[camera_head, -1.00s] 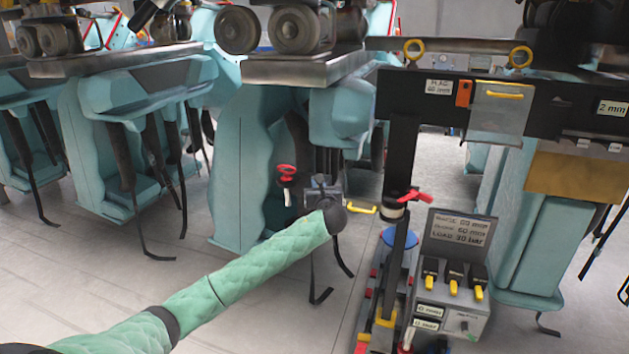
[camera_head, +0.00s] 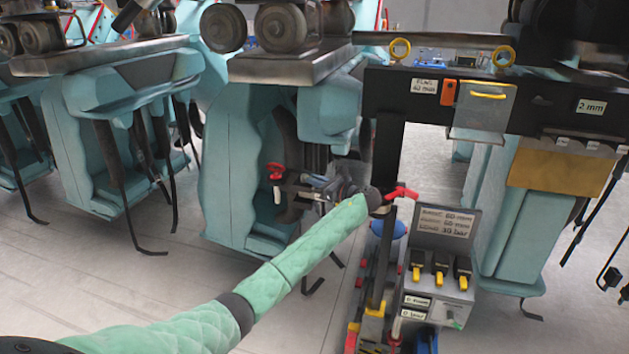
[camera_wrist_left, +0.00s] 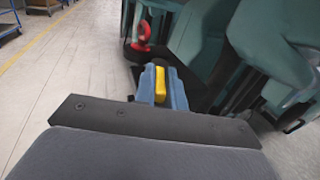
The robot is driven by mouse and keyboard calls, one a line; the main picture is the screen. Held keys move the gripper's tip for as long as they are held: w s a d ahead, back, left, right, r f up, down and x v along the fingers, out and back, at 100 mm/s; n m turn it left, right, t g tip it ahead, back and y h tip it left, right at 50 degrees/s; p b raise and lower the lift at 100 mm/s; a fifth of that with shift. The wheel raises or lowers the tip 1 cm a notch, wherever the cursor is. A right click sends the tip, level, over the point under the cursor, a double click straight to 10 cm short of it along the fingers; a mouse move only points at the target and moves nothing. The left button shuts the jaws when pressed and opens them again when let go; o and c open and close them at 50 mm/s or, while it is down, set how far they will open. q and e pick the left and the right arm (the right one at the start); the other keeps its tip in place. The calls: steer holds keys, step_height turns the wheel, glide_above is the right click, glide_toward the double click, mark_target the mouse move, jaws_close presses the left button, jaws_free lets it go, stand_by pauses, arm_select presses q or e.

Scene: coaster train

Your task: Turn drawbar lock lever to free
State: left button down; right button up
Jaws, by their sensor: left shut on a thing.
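My left gripper (camera_wrist_left: 162,88) is shut on a yellow lever (camera_wrist_left: 161,80), which shows between its blue fingers in the left wrist view. In the head view my green-sleeved left arm reaches up from the lower left, and my left gripper (camera_head: 326,194) is at the dark fitting in front of the teal car column. The yellow lever cannot be made out there, hidden by my wrist and gripper. A red handle (camera_head: 276,171) stands on the same fitting to the left; it also shows beyond my fingers in the left wrist view (camera_wrist_left: 144,36). My right gripper is out of view.
A control box (camera_head: 439,270) with yellow-tipped switches stands to the right of my wrist. A red lever (camera_head: 401,192) sits on the dark post close to my wrist. A black beam (camera_head: 545,112) crosses above right. Open grey floor (camera_head: 110,270) lies at the left.

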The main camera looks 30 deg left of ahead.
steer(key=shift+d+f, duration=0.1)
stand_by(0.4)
arm_select(q)
steer(key=c, duration=1.5)
jaws_free()
steer(key=shift+w, duration=0.1)
steer(key=shift+o, duration=0.2)
